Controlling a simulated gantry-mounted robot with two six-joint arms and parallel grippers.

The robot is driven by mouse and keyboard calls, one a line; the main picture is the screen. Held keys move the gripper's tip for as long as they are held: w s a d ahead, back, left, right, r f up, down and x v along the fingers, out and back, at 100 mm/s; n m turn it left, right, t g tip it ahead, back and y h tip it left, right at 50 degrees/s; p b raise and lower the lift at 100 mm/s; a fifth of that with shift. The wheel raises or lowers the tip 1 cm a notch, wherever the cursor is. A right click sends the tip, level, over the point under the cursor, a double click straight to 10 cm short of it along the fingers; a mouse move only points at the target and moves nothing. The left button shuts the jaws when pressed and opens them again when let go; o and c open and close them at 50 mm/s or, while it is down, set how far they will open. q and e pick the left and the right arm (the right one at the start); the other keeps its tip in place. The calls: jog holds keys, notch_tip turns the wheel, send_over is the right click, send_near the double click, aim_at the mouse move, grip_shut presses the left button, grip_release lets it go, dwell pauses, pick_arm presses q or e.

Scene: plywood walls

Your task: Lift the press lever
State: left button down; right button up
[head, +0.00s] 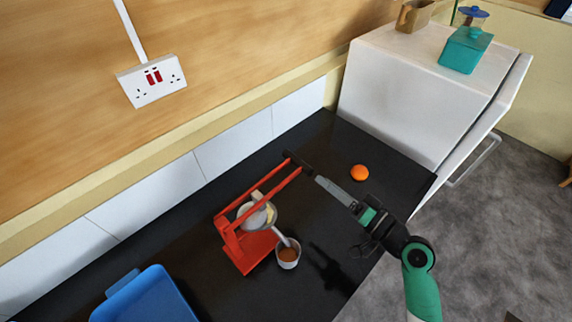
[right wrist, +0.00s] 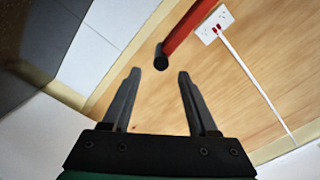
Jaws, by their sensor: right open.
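The red juice press (head: 243,250) stands on the dark counter, with a pale round part in its middle. Its lever (head: 268,192) extends away toward the upper right and ends in a black handle (head: 298,161). My right gripper (head: 319,180) is close to the handle's right end. In the right wrist view my right gripper (right wrist: 160,74) is open and empty, its two grey fingers apart. The black handle end (right wrist: 161,61) shows just beyond and between the fingertips, not clasped. The red lever arm (right wrist: 190,28) runs up from it. My left gripper is out of view.
A small cup (head: 288,254) with brown contents stands right of the press. An orange (head: 360,173) lies on the counter near the white fridge (head: 400,95). A blue tray (head: 145,298) is at lower left. A wall socket (head: 151,79) is above.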

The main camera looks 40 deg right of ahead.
aim_at(296, 161)
jog(key=w, duration=1.1)
jog(key=shift+w+a, duration=0.15)
jog(key=shift+a, duration=0.15)
grip_shut()
jog(key=shift+f, duration=0.1)
dwell(0.7)
